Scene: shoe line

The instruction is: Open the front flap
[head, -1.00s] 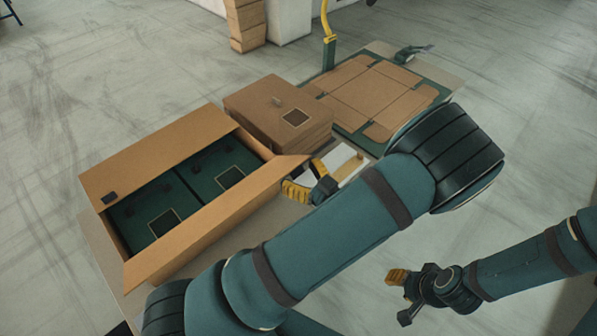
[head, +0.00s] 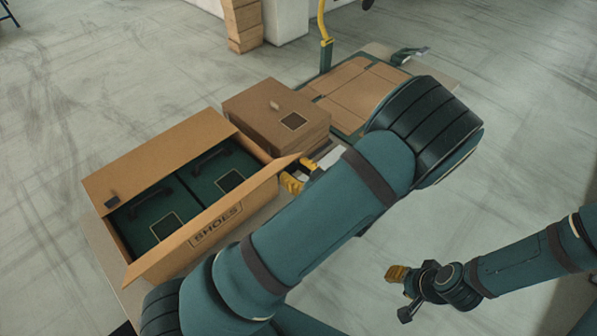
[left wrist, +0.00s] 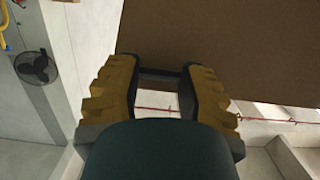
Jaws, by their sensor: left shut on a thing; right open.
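The open carton (head: 235,222) stands at the left of the table in the head view, with green shoe boxes (head: 205,178) inside. Its front flap (head: 190,232) runs along the near top edge and shows as a narrow strip above the SHOES lettering. My left gripper (head: 294,180) is at the flap's right end and is shut on it; my own arm partly hides the grip. The left wrist view shows its fingers (left wrist: 158,85) against a broad cardboard panel (left wrist: 225,50). My right gripper (head: 402,292) is open and empty, away at the lower right.
Flat cardboard blanks (head: 350,90) lie on a green mat further back. The carton's back flap (head: 155,155) stands out at the rear. The floor between my arms is clear.

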